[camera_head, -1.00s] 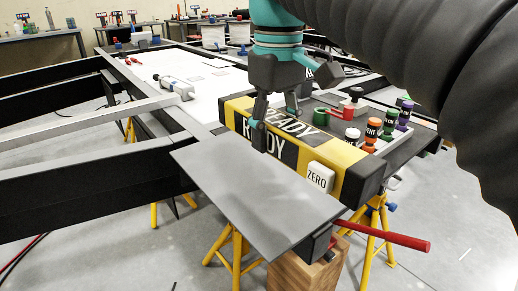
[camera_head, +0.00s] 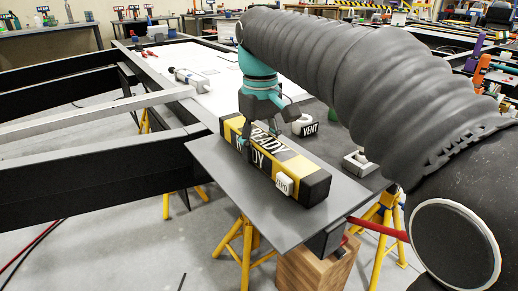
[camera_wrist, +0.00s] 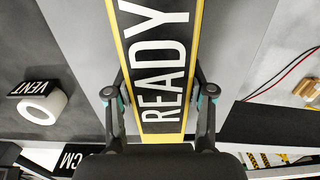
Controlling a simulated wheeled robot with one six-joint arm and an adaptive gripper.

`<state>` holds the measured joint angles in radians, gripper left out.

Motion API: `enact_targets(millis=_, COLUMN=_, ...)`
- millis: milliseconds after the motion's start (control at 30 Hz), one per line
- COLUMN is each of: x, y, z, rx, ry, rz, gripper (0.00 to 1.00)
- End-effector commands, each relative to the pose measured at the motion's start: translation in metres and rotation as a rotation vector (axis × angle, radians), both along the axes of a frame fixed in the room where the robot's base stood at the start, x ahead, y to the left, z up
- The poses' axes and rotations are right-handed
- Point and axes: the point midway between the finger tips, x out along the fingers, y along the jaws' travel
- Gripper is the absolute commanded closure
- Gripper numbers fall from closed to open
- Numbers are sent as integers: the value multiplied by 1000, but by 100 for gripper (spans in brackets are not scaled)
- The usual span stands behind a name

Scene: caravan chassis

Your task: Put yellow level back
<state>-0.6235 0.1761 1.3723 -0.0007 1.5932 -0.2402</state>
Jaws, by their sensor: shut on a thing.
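The yellow level (camera_head: 300,165) is a long yellow and black bar with READY labels and a white ZERO block (camera_head: 284,184) near its near right end. My gripper (camera_head: 258,130) is shut on it toward its far left part, one finger on each long side. In the wrist view the level (camera_wrist: 158,60) runs between my two fingertips (camera_wrist: 160,95). The level lies over the flat grey plate (camera_head: 235,190) in the head view. I cannot tell whether it touches the plate or hangs just above it.
A white roll with a VENT label (camera_head: 304,126) stands behind the level. A white cylindrical tool (camera_head: 188,77) lies on the frame at the left. Yellow stands (camera_head: 240,250) and a wooden block (camera_head: 310,272) are below the plate. My arm hides much of the right side.

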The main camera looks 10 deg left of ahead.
Motion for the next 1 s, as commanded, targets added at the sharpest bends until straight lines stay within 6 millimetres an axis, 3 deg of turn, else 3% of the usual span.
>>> enact_targets(millis=433, x=0, y=0, z=-7, rx=1, ry=-1, rz=1, gripper=100)
enact_targets(millis=467, x=0, y=0, z=-7, rx=0, ry=0, rz=1, gripper=42)
enact_targets(millis=533, x=0, y=0, z=-7, rx=0, ry=0, rz=1, gripper=24)
enact_targets(millis=867, x=0, y=0, z=-6, rx=0, ry=0, rz=0, gripper=21)
enact_targets(millis=1000, x=0, y=0, z=3, rx=2, ry=-1, rz=0, gripper=21)
